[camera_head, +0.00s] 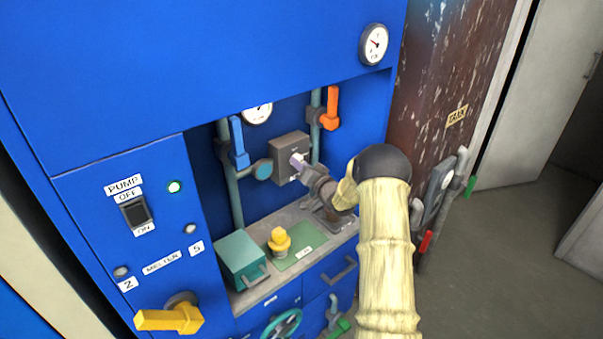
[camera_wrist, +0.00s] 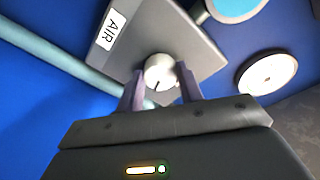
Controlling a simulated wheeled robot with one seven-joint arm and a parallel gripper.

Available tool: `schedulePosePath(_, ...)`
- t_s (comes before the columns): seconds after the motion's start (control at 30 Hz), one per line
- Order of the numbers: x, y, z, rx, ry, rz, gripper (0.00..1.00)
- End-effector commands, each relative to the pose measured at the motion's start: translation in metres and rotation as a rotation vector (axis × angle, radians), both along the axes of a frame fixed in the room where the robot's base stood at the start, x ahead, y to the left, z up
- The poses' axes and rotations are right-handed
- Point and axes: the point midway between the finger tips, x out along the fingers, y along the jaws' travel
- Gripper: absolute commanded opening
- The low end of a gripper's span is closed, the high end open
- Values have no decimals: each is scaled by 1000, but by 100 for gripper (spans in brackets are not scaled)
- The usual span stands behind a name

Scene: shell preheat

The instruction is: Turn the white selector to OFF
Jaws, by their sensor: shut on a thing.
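The white selector (camera_wrist: 158,68) is a small round knob with a dark pointer line, on the face of a grey box (camera_head: 288,145). In the wrist view the grey box (camera_wrist: 182,33) carries an AIR label (camera_wrist: 110,29). My gripper (camera_wrist: 160,86) has its two purple fingers on either side of the knob and is shut on it. Position lettering around the knob is not readable.
A blue lever (camera_head: 239,142) and an orange lever (camera_head: 331,107) stand on pipes either side of the box. Below are a teal box (camera_head: 240,254) and a yellow knob (camera_head: 280,240) on the ledge. A yellow handle (camera_head: 168,319) juts out at lower left.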

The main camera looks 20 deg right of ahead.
Motion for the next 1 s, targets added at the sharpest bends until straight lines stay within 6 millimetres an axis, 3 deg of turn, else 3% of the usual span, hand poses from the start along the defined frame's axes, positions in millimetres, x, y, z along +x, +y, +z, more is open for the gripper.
schedulePosePath(0.07,0,0,-8,-68,-25,0,14)
schedulePosePath(1.0,1,-5,-10,-897,-346,0,14)
